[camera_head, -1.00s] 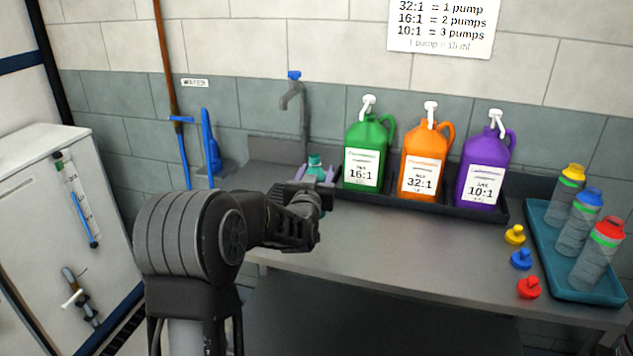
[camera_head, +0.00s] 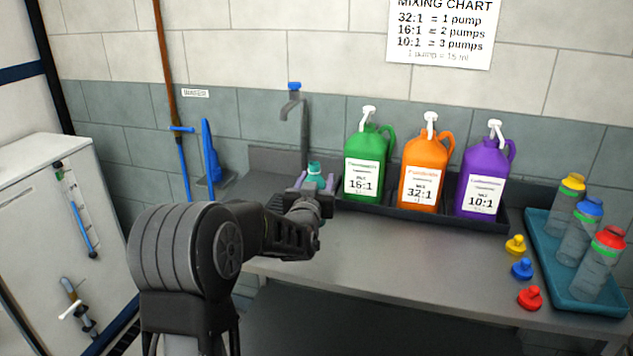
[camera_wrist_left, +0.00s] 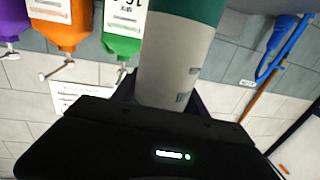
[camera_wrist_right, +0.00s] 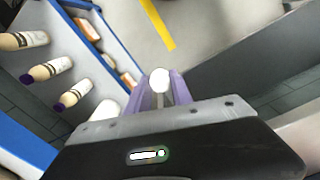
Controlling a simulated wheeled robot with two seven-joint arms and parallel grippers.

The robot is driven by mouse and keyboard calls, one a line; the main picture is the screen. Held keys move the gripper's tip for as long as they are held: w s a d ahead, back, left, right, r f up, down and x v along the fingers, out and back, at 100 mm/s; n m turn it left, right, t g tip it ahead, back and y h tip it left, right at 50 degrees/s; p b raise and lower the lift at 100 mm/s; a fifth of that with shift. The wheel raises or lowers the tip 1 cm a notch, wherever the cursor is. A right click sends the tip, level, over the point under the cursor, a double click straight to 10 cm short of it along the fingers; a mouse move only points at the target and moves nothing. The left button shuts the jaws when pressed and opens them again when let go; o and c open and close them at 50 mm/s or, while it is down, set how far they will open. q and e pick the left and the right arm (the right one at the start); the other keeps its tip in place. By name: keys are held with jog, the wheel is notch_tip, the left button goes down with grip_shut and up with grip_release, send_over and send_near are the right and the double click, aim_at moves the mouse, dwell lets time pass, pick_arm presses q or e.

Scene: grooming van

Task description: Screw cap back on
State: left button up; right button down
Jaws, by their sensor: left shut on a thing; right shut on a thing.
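My left gripper (camera_head: 314,200) is shut on a bottle with a teal top (camera_head: 314,170), upright in front of the sink area in the head view. In the left wrist view the bottle's pale grey body (camera_wrist_left: 175,62) stands between the dark fingers, with a teal band at the picture's top edge. I cannot tell whether the mouth is open. My right gripper (camera_wrist_right: 160,92) is out of the head view. In the right wrist view its lavender fingers are shut on a small white round-ended thing (camera_wrist_right: 159,80), whose identity I cannot tell.
Green (camera_head: 369,150), orange (camera_head: 420,165) and purple (camera_head: 480,170) pump jugs stand in a black tray. Loose yellow (camera_head: 515,245), blue (camera_head: 521,268) and red (camera_head: 530,297) caps lie beside a teal tray (camera_head: 590,303) of bottles. The counter's middle (camera_head: 420,260) is clear. A tap (camera_head: 295,105) stands behind.

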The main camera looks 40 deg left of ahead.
pick_arm(q)
grip_shut()
dwell(0.6)
